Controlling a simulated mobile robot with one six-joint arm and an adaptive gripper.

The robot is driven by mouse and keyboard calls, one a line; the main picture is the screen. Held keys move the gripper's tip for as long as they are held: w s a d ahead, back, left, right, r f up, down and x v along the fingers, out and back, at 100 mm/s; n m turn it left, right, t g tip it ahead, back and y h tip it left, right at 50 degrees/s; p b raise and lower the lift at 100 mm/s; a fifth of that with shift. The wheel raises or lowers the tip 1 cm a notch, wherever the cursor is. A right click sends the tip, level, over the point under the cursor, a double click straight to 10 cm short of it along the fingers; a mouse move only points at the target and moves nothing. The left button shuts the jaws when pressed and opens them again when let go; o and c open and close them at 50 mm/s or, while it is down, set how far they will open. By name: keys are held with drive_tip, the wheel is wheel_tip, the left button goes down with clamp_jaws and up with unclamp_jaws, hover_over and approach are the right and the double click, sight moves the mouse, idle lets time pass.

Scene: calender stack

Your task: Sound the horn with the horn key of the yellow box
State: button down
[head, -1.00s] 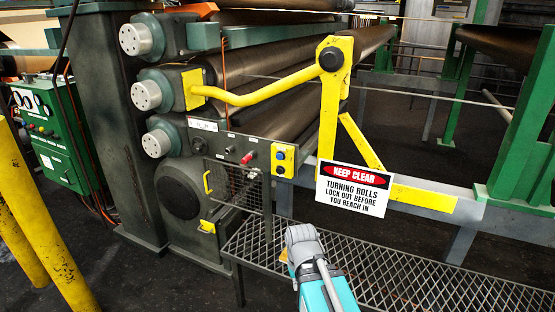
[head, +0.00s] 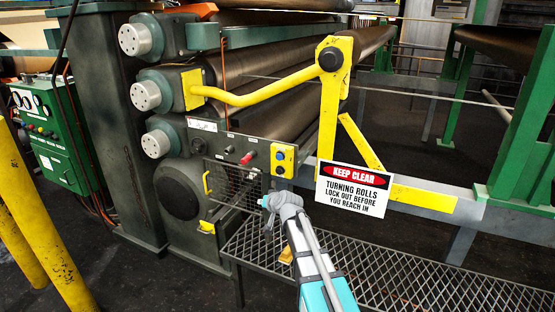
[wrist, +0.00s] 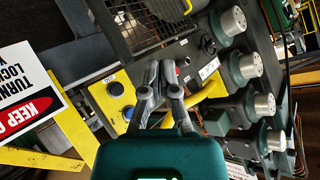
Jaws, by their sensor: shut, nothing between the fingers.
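The yellow box (head: 284,160) sits at the right end of the grey control panel. It carries a blue key (head: 280,155) above and a black key (head: 280,171) below. In the wrist view, which is turned over, the yellow box (wrist: 104,104) lies just left of my gripper (wrist: 160,68), with its black key (wrist: 115,88) and blue key (wrist: 128,113) facing the camera. My gripper is shut and empty, its fingertips beside the box in the picture; I see no contact. In the head view my arm's end is below the box, and the fingers cannot be made out.
A red knob (head: 248,157) is left of the box on the panel (head: 228,147). A mesh guard (head: 236,183) is below. A keep-clear sign (head: 353,190) hangs at the right, and a yellow bent bar (head: 265,94) passes above. Metal grating (head: 400,275) spans the front.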

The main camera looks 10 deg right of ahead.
sight(276, 157)
drive_tip(key=w+d+r+m+t+h, duration=0.1)
drive_tip(key=w+d+r+m+t, duration=0.2)
drive_tip(key=w, duration=0.7)
wheel_tip(276, 157, up, 4)
drive_tip(key=shift+w+f+m+t+h, duration=0.1)
drive_tip(key=shift+w+m+t+h, duration=0.3)
drive_tip(key=shift+t, duration=0.7)
drive_tip(key=shift+d, duration=0.1)
drive_tip(key=shift+w+d, duration=0.85)
drive_tip(key=shift+w, duration=0.3)
drive_tip(key=shift+w+d, duration=0.8)
drive_tip(key=shift+w, duration=0.35)
drive_tip(key=shift+w+d, duration=0.85)
drive_tip(key=shift+w, duration=0.3)
drive_tip(key=shift+w+d, duration=0.55)
drive_tip(key=shift+w, duration=0.15)
drive_tip(key=shift+s+a, duration=0.1)
drive_tip(key=shift+s, duration=0.05)
drive_tip(key=shift+s+a, duration=0.45)
drive_tip(key=shift+s, duration=0.15)
drive_tip(key=shift+s+a, duration=0.75)
drive_tip(key=shift+s, duration=0.3)
drive_tip(key=shift+s+a, duration=0.75)
drive_tip(key=shift+s, duration=0.25)
